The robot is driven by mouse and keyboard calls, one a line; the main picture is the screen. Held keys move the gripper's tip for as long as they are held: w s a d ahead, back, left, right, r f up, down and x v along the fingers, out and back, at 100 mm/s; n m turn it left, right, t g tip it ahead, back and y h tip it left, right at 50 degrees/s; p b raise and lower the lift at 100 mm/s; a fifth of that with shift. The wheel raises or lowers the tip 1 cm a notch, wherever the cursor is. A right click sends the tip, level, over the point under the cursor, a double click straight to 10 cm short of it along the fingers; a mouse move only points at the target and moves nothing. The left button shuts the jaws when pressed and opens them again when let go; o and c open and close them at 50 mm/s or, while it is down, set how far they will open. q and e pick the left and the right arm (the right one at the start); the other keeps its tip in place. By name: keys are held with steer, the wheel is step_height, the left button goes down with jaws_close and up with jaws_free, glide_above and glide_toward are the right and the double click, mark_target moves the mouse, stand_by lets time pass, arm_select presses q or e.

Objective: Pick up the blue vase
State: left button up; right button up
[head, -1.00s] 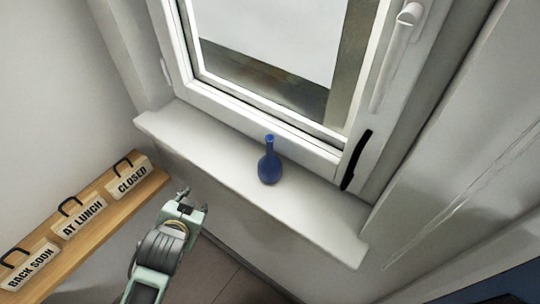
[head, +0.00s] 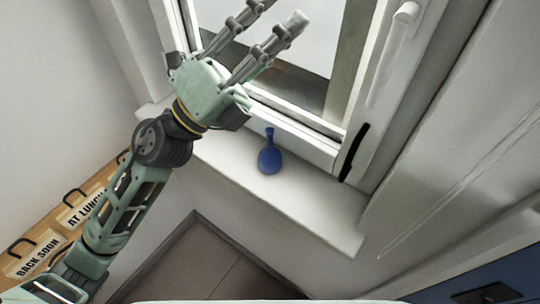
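The blue vase (head: 269,158) stands upright on the white window sill (head: 310,212), close to the window frame. It has a round body and a narrow neck. My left gripper (head: 284,14) is raised high in front of the window, above and to the left of the vase in the picture. Its fingers are spread apart with nothing between them, and it does not touch the vase. My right gripper is not in this view.
The window frame (head: 300,139) rises right behind the vase, with a white handle (head: 402,22) at the right. A wooden board (head: 62,208) with hanging signs is on the left, partly behind my arm. The sill right of the vase is clear.

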arm_select(q)
steer(key=s+d+f+m+g, duration=0.2)
steer(key=s+d+m+g, duration=0.2)
steer(key=m+g, duration=0.4)
steer(key=m+g+y, duration=0.2)
steer(key=m+y, duration=0.7)
steer(key=y, duration=0.7)
glide_toward(266, 147)
steer(key=d, duration=0.1)
steer(key=p+x, duration=0.4)
steer(key=x, duration=0.3)
steer(key=shift+w, duration=0.15)
steer(key=shift+d+f, duration=0.25)
steer(key=shift+f, duration=0.25)
jaws_close()
